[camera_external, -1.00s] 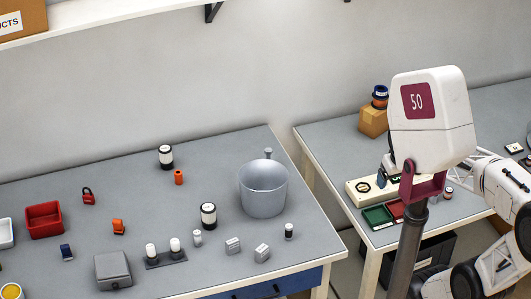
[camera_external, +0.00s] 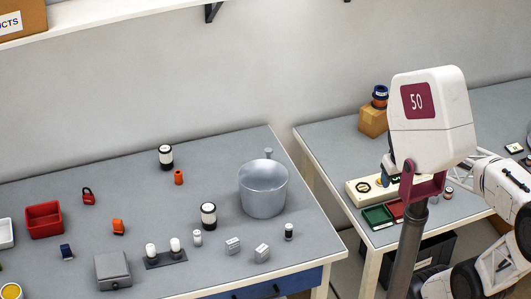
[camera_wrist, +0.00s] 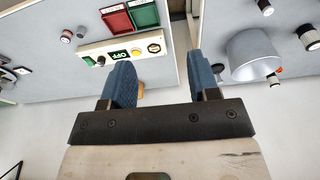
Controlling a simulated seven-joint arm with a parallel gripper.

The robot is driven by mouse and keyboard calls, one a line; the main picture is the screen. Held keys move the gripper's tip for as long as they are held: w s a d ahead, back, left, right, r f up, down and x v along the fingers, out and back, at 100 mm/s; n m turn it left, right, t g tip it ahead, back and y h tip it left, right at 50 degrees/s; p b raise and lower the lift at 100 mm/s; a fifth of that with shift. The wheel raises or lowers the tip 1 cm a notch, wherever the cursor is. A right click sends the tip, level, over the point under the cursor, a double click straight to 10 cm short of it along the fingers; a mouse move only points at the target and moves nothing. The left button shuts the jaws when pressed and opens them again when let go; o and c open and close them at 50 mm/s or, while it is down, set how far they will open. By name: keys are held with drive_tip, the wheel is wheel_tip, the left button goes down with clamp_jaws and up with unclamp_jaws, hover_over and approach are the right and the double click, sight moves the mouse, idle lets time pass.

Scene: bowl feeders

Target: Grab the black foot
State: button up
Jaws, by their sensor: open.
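No single part is clearly recognizable as the black foot. Small dark-and-white cylinders are on the left table in the external view: one near the front right (camera_external: 289,231), a larger one in the middle (camera_external: 208,215) and one at the back (camera_external: 166,157). My gripper (camera_wrist: 163,80) is open and empty, with blue fingers wide apart. In the external view it is mostly hidden behind my white arm, above the right table near the control box. It is well away from the cylinders and touches nothing visible.
A grey bowl (camera_external: 263,192) stands at the left table's right end. A control box (camera_wrist: 122,48) and green (camera_external: 378,217) and red trays are on the right table. A gap separates the tables. A red bin (camera_external: 44,221) and grey box (camera_external: 113,270) are farther left.

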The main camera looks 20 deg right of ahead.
drive_tip(key=m+g+y, duration=0.2)
drive_tip(key=m+y, duration=0.9)
drive_tip(key=m, duration=0.4)
hover_over(270, 150)
drive_tip(key=s+d, duration=0.6)
drive_tip(key=s, duration=0.6)
wheel_tip(270, 150, down, 10)
drive_tip(key=w+f+m, duration=0.1)
drive_tip(key=w+f, duration=0.2)
drive_tip(key=w+f+m+t+y, duration=0.1)
drive_tip(key=w+f+m, duration=0.1)
drive_tip(key=w+f, duration=0.1)
drive_tip(key=w+a+f+m+t+y, duration=0.1)
drive_tip(key=w+f+m, duration=0.1)
drive_tip(key=w, duration=0.3)
drive_tip(key=shift+w+f, duration=0.1)
drive_tip(key=shift+f, duration=0.3)
drive_tip(key=shift+x, duration=1.3)
drive_tip(key=shift+a, duration=0.1)
